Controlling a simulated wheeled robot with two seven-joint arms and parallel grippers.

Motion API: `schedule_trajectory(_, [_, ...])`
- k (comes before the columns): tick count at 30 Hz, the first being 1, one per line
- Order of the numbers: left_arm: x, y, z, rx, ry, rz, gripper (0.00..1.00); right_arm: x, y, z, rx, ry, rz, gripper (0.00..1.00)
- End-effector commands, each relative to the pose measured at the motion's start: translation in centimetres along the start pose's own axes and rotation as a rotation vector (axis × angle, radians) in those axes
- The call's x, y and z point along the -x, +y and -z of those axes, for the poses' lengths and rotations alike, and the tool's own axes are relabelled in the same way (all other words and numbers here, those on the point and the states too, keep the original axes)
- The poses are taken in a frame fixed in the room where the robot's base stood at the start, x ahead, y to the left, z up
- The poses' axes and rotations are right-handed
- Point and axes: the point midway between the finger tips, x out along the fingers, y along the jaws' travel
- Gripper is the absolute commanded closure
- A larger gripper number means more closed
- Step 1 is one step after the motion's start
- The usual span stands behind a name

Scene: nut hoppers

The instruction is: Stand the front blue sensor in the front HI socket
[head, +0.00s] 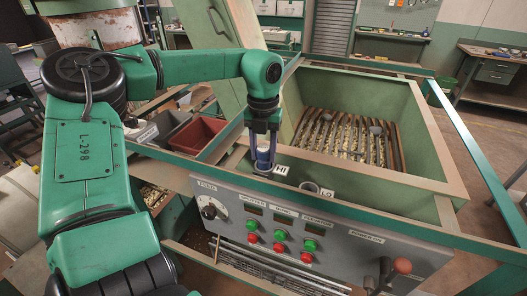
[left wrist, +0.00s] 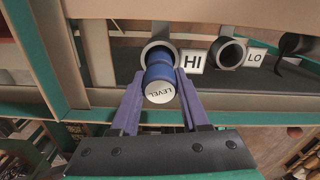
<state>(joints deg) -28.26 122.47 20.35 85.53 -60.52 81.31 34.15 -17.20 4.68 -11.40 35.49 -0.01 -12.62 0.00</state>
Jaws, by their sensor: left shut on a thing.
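The sensor's far end lies at the ring of the HI socket (left wrist: 151,50), beside the HI label (head: 282,170). It looks lined up with the ring and overlaps it; how deep it sits I cannot tell. The LO socket (head: 309,187) is empty. My right gripper is out of view.
The green hopper (head: 420,165) with slatted bars stands behind the sockets. A control panel (head: 340,250) with buttons and a red-knobbed lever (head: 401,266) is in front. A red bin (head: 197,136) and a grey bin (head: 165,126) stand to the left.

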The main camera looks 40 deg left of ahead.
Motion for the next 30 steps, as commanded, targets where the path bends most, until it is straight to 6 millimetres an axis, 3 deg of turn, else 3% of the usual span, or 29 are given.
schedule_trajectory(25, [-1.7, 0.0, 0.0, 0.0, 0.0, 0.0, 1.0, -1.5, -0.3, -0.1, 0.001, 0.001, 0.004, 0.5])
schedule_trajectory(26, [-1.7, 0.0, 0.0, 0.0, 0.0, 0.001, 0.51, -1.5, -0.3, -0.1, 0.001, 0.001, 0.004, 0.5])
schedule_trajectory(27, [-1.6, 0.0, 0.0, 0.0, 0.0, 0.001, 0.42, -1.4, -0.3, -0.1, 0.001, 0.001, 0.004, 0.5])
schedule_trajectory(30, [-1.6, 0.0, 0.0, 0.0, 0.0, 0.0, 0.42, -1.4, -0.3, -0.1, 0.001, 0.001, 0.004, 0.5])
